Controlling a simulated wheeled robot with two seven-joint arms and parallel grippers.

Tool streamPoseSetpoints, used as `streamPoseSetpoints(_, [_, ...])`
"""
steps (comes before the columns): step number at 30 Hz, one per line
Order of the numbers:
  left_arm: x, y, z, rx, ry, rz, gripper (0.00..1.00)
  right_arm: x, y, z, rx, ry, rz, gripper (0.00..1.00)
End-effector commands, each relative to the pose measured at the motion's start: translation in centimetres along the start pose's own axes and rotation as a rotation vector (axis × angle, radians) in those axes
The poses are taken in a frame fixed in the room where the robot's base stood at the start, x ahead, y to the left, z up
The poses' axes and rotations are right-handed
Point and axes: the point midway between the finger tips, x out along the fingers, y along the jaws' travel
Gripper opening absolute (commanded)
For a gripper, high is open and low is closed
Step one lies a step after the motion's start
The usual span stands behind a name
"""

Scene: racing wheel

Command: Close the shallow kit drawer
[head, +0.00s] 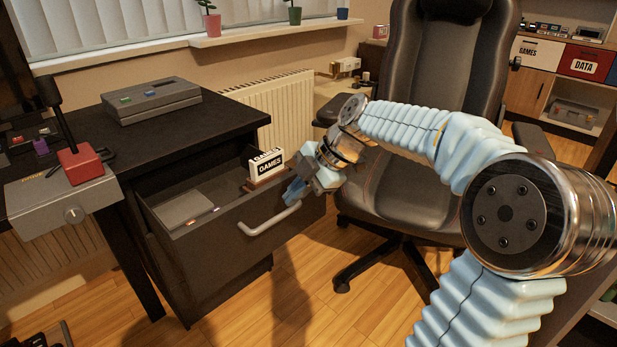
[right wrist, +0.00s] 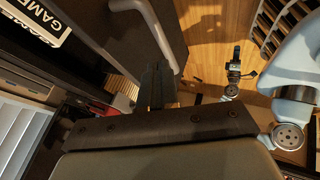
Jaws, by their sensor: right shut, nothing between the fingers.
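The shallow kit drawer (head: 250,226) is dark and stands pulled out from under the black desk, with a light curved handle (head: 270,220) on its front. Inside it lie a flat grey item (head: 183,208) and white cards marked GAMES (head: 266,167). My right gripper (head: 293,192) is shut and empty at the drawer front, just right of the handle's upper end. In the right wrist view the shut fingers (right wrist: 157,84) are beside the drawer front and near the handle (right wrist: 158,35); I cannot tell whether they touch.
A black office chair (head: 420,190) stands close to the right of the drawer. The desk top (head: 200,120) holds a grey box (head: 150,98). A joystick unit (head: 70,185) is at the left. Wooden floor (head: 250,310) lies open in front of the drawer.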

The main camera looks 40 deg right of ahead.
Motion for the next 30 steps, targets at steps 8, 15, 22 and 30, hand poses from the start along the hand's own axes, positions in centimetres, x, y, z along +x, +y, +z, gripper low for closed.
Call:
streamPoseSetpoints(8, [-0.8, 0.5, 0.1, 0.003, -0.003, 0.003, 0.0, 2.6, 2.7, -0.1, 0.001, 0.0, -0.001, 0.0])
streamPoseSetpoints(15, [-0.8, 0.6, 0.2, 0.004, -0.005, 0.004, 0.0, 3.1, 3.5, 0.0, 0.001, 0.0, 0.0, 0.0])
streamPoseSetpoints(22, [-0.8, 0.6, 0.2, 0.004, -0.005, 0.004, 0.0, 3.1, 3.5, 0.0, 0.001, 0.0, 0.001, 0.0])
streamPoseSetpoints(30, [-0.9, 0.6, 0.2, 0.004, -0.005, 0.004, 0.0, 3.7, 4.7, -0.1, -0.001, 0.001, 0.0, 0.0])
